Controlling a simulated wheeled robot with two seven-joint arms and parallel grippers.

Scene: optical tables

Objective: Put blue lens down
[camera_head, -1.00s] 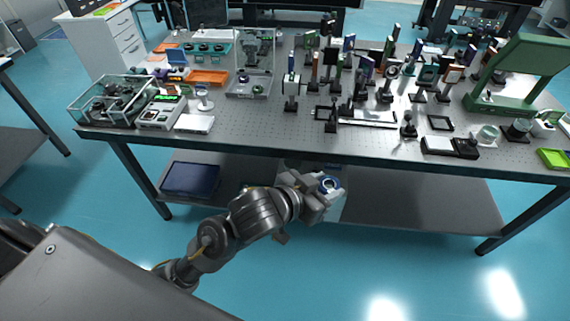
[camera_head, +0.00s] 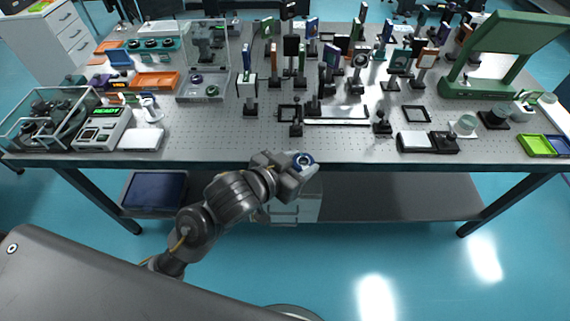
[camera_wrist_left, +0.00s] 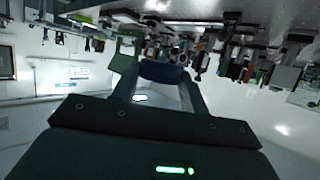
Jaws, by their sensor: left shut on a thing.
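The blue lens (camera_head: 304,160) shows as a small blue ring with a pale centre at the tip of my left gripper (camera_head: 301,166). In the left wrist view, the lens is a dark blue band (camera_wrist_left: 162,72) between the two fingers of my gripper (camera_wrist_left: 161,80). My left gripper is shut on the lens. In the head view it is just in front of the near edge of the optical table (camera_head: 220,140), and I cannot tell its exact height against the tabletop. My right gripper is in neither view.
Several post-mounted optics crowd the table's middle and back. A glass-walled box (camera_head: 48,118), a device reading READY (camera_head: 102,128) and a white pad (camera_head: 142,139) stand front left. A black-and-white device (camera_head: 427,142) and a green stand (camera_head: 490,85) are at right. The front strip between is mostly bare.

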